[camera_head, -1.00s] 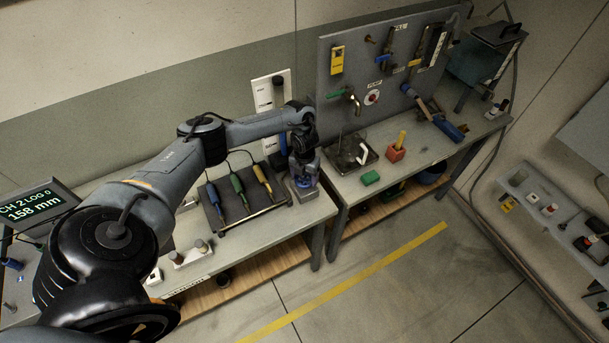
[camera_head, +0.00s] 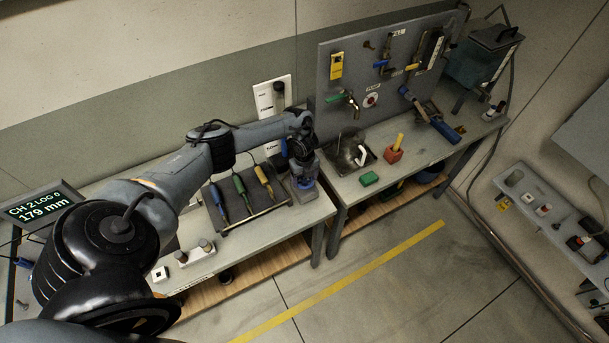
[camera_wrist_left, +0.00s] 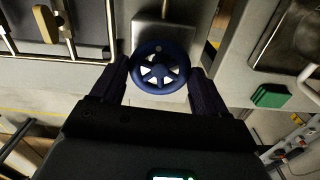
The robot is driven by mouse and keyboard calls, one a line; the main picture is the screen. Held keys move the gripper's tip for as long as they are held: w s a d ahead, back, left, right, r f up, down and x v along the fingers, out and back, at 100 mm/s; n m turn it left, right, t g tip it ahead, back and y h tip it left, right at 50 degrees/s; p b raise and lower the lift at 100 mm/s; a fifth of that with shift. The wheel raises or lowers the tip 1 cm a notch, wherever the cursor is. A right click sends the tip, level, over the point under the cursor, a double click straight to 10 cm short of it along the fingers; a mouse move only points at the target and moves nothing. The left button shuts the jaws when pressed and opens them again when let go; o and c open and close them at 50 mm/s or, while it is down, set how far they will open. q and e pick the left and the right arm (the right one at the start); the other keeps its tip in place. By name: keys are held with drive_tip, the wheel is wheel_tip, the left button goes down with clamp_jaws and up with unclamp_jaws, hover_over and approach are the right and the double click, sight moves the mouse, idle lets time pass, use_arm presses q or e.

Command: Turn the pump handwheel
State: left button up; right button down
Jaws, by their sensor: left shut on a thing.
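The pump handwheel (camera_wrist_left: 160,68) is a dark blue spoked wheel on a grey base (camera_wrist_left: 159,28) in the left wrist view. In the head view its blue rim (camera_head: 306,184) shows low under my left wrist, at the right end of the left bench. My left gripper (camera_wrist_left: 159,82) has one finger on each side of the wheel and is shut on it. In the head view the left gripper (camera_head: 303,168) points down, and the wrist hides much of the wheel. My right gripper is in neither view.
A display (camera_head: 38,206) at the left reads "CH 2 LOG 0" and 179 mm. A dark tray (camera_head: 232,201) with blue, green and yellow handled tools lies left of the wheel. A green block (camera_head: 369,179) and red block (camera_head: 393,155) stand on the right bench.

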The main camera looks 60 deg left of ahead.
use_arm(q)
drive_tip(key=n+p, duration=0.2)
drive_tip(key=n, duration=0.2)
drive_tip(key=shift+r+n, duration=0.15)
drive_tip(key=shift+n, duration=0.15)
drive_tip(key=n+p, duration=0.1)
drive_tip(key=n, duration=0.2)
drive_tip(key=shift+n+p, duration=0.3)
drive_tip(key=shift+n, duration=0.1)
drive_tip(key=n+p, duration=0.1)
drive_tip(key=n, duration=0.2)
drive_tip(key=shift+n+p, duration=0.95)
drive_tip(key=shift+n, duration=1.25)
drive_tip(key=o, duration=1.1)
drive_tip(key=shift+c, duration=0.2)
